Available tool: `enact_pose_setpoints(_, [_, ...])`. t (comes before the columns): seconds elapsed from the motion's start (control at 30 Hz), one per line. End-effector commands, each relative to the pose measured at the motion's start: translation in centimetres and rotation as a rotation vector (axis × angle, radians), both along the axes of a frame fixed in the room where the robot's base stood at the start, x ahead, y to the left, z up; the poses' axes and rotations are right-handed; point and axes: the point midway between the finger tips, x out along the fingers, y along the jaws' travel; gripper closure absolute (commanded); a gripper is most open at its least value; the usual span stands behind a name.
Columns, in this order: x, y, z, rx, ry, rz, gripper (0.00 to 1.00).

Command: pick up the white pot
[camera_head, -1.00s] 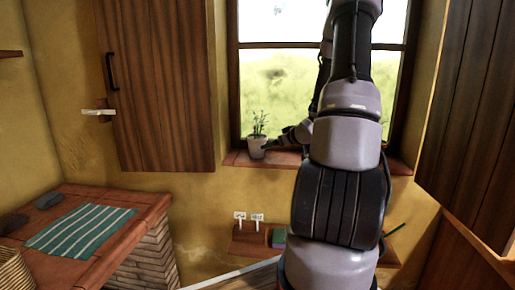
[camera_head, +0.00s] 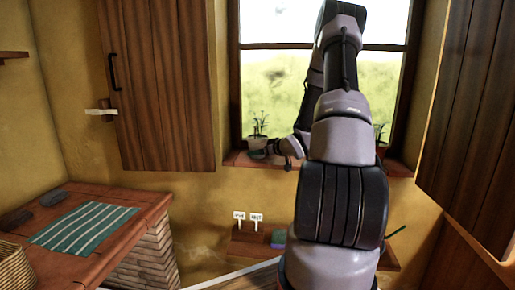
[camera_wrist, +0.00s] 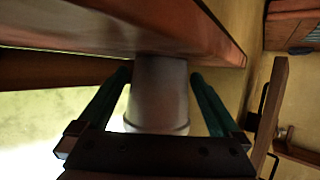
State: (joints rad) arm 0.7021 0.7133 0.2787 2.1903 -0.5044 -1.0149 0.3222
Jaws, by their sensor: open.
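The white pot (camera_head: 256,142) with a green plant stands upright on the window sill (camera_head: 237,160), at its left part in the head view. My gripper (camera_head: 262,152) is at the pot and partly covers its lower part there. In the wrist view the pot (camera_wrist: 160,92) is between the two dark green fingers of my open gripper (camera_wrist: 161,75), one on each side. A gap shows between the pot's lower wall and each finger; contact near the tips is hard to tell. The plant is hidden in the wrist view.
The window is behind the sill, with a wooden shutter (camera_head: 155,85) to the left. Another plant (camera_head: 379,132) shows behind my arm at right. A low shelf (camera_head: 248,246) is below the sill. A brick counter with a striped cloth (camera_head: 85,228) is at left.

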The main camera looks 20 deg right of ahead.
Motion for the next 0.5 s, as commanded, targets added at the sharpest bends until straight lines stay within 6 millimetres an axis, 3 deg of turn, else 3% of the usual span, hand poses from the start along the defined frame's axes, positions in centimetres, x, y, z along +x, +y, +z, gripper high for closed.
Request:
enact_pose_setpoints(0.3, [0.86, 0.17, -0.38, -0.001, 0.001, -0.001, 0.00])
enact_pose_setpoints(0.33, [0.85, 0.16, -0.38, -0.001, 0.001, -0.001, 0.04])
enact_pose_setpoints(0.5, [0.83, 0.16, -0.37, -0.001, 0.001, -0.001, 0.69])
